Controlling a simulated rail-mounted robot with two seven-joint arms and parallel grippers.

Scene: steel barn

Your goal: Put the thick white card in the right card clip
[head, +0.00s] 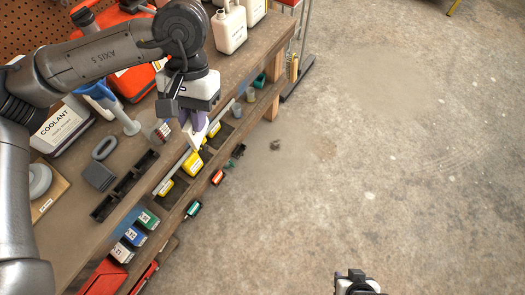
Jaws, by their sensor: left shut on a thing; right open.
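My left gripper (188,118) is over the workbench, near its edge, pointing down. It is shut on a small white piece (195,138) that looks like the thick white card. The card's lower end is close to the strip along the bench edge, and I cannot tell whether it touches. I cannot make out the right card clip for certain; the gripper and arm cover part of that area. My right gripper (356,283) is at the bottom of the view, over the bare floor, open and far from the bench.
The workbench (72,225) holds a coolant jug (62,127), red canisters, a black slotted tray (124,186) and a grey block (99,176). Several yellow, green and blue labelled items line the bench edge below. White bottles (229,30) stand farther back. The concrete floor (390,150) is clear.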

